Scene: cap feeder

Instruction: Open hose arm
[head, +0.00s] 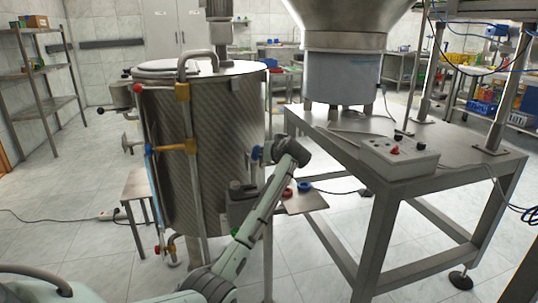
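A tall ribbed metal tank (235,110) stands left of centre in the head view. Pipework runs down its front: a vertical pipe (200,190), an orange clamp (190,146), a short bar with a blue end (149,150), and a red-tipped rod (145,110) at the left. I cannot tell which part is the hose arm. My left arm rises from the lower left to the tank's right side. My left gripper (263,153) is there, beside a small blue part (256,153); its fingers are too small to read. My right gripper is not in view.
A metal table (455,165) at the right carries a control box (398,157) with a red button and a large hopper (345,40). A small plate (305,202) with red and blue rings sits by my forearm. Floor at the left is mostly clear, with a cable.

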